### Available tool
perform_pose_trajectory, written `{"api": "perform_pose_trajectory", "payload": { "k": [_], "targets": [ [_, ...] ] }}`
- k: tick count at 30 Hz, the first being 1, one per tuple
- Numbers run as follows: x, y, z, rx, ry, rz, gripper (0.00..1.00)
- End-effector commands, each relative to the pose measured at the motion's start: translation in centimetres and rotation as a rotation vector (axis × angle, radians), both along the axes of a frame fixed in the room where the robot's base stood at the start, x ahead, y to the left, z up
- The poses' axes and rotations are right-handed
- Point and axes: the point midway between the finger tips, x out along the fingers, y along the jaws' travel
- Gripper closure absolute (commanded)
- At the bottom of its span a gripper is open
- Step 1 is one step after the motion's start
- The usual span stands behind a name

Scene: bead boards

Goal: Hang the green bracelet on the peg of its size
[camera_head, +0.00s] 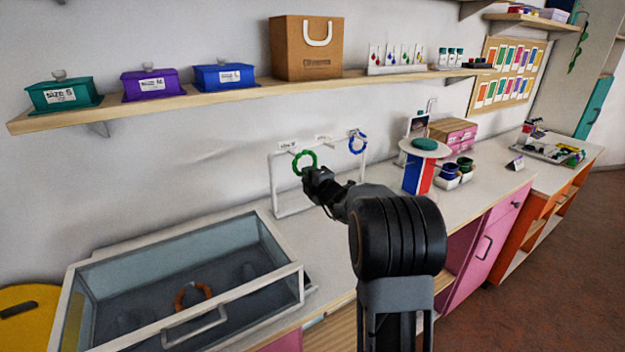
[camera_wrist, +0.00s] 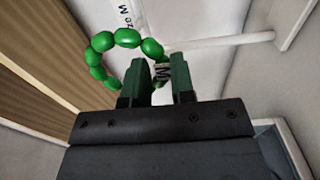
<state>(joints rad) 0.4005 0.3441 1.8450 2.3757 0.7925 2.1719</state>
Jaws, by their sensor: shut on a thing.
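The green bracelet (camera_head: 295,163) is a ring of round beads, held upright in front of the white peg rack (camera_head: 272,188). My gripper (camera_head: 309,173) is shut on its lower edge. In the wrist view the fingers (camera_wrist: 160,72) pinch the green bracelet (camera_wrist: 127,38), with a tag marked M between them. A white peg (camera_wrist: 220,41) reaches from the right to the bracelet's upper right edge; I cannot tell whether the ring is around it. A label reading "size M" (camera_wrist: 128,12) shows behind the beads. A blue bracelet (camera_head: 351,145) hangs at the rack's right end.
A glass-walled case (camera_head: 225,313) with an orange bracelet (camera_head: 180,300) inside stands front left. A round-topped stand (camera_head: 425,150) is right of the rack. A wall shelf (camera_head: 150,107) with labelled boxes runs above.

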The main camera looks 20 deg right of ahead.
Motion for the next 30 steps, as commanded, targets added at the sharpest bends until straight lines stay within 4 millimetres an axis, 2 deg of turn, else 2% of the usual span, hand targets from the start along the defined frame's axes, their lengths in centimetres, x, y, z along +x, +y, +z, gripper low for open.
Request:
{"api": "perform_pose_trajectory", "payload": {
  "k": [30],
  "targets": [
    [7.3,0.8,-0.2,0.0,0.0,-0.001,1.0]
  ]
}}
